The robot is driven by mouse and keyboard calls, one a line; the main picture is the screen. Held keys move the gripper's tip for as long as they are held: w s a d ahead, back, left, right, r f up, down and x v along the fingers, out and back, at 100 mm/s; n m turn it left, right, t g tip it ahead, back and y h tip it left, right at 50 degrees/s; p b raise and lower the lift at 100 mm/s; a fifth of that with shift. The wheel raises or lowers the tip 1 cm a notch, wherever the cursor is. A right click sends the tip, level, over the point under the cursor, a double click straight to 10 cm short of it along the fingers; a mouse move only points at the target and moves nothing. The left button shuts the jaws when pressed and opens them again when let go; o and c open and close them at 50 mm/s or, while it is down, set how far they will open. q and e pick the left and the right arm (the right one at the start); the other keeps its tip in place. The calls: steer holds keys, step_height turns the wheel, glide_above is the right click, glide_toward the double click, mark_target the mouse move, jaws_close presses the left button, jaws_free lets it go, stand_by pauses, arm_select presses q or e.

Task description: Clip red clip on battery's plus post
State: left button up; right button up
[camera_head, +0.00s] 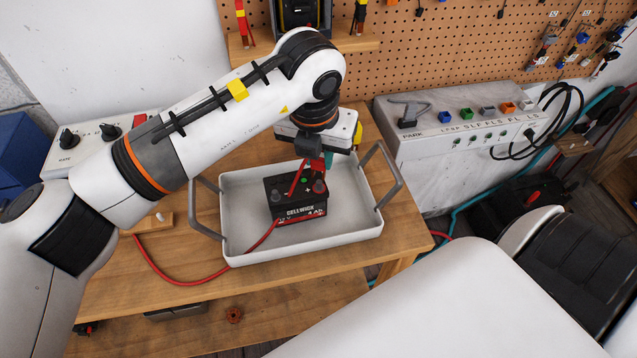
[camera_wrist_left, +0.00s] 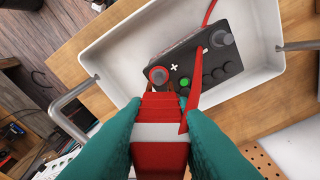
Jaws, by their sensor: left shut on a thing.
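The black battery (camera_head: 298,213) stands in a white tray (camera_head: 250,257) on the wooden bench. Its plus post (camera_wrist_left: 158,75) shows beside a white plus mark in the left wrist view; the other post (camera_wrist_left: 215,37) is farther off. My left gripper (camera_head: 324,160) is above the post side of the battery. Its teal fingers are shut on the red clip (camera_wrist_left: 160,130), which points at the plus post. The clip's jaw tips are right at the near side of the post; I cannot tell whether they grip it. My right gripper is not in view.
A red cable (camera_head: 185,283) runs over the tray's rim and across the bench. Raised metal handles (camera_head: 390,176) stand at both tray ends. A grey control box (camera_head: 440,150) is at the right, below a pegboard (camera_head: 440,60).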

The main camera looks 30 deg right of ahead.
arm_select(q)
steer(key=shift+s+f, duration=0.1)
steer(key=shift+f, duration=0.15)
steer(key=shift+f+b, duration=1.1)
steer(key=shift+b, duration=0.15)
steer(key=o, duration=0.8)
step_height(320, 180, up, 9)
steer(key=p, duration=0.4)
steer(key=shift+f, duration=0.2)
